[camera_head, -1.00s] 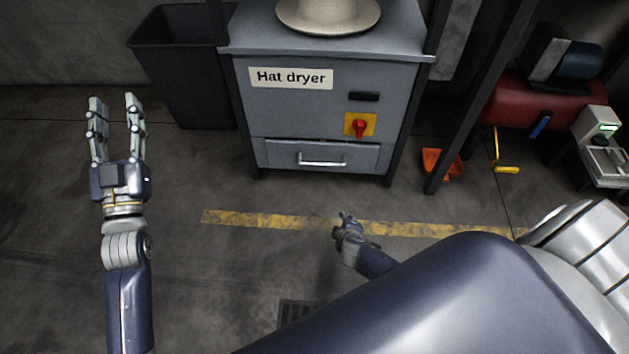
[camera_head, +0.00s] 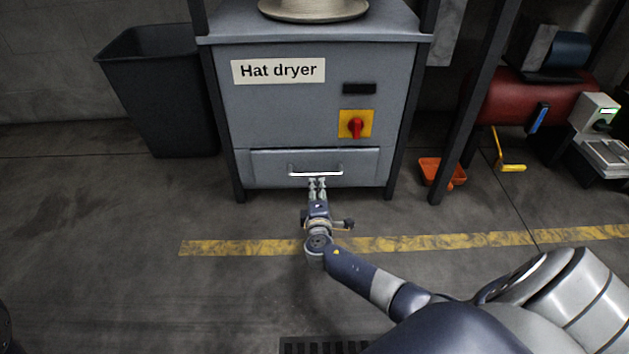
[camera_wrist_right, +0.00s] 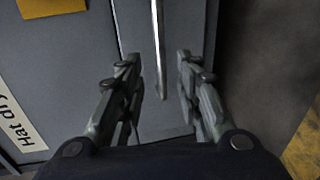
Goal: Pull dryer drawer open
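The grey hat dryer (camera_head: 310,110) stands ahead, with its drawer (camera_head: 262,166) low on the front. The drawer looks closed. Its bar handle (camera_head: 316,174) is silver; in the right wrist view the handle (camera_wrist_right: 157,35) runs upright in the picture. My right gripper (camera_head: 317,183) is at the handle, pointing at the drawer. In the right wrist view the right gripper (camera_wrist_right: 157,63) is open, its fingers on either side of the handle's line with gaps to both. My left gripper is out of view.
A dark bin (camera_head: 165,95) stands left of the dryer. A black frame post (camera_head: 463,125) and an orange scoop-like container (camera_head: 442,172) are to the right. The floor in front of the drawer is clear apart from my right arm, with a yellow line (camera_head: 230,247) across it.

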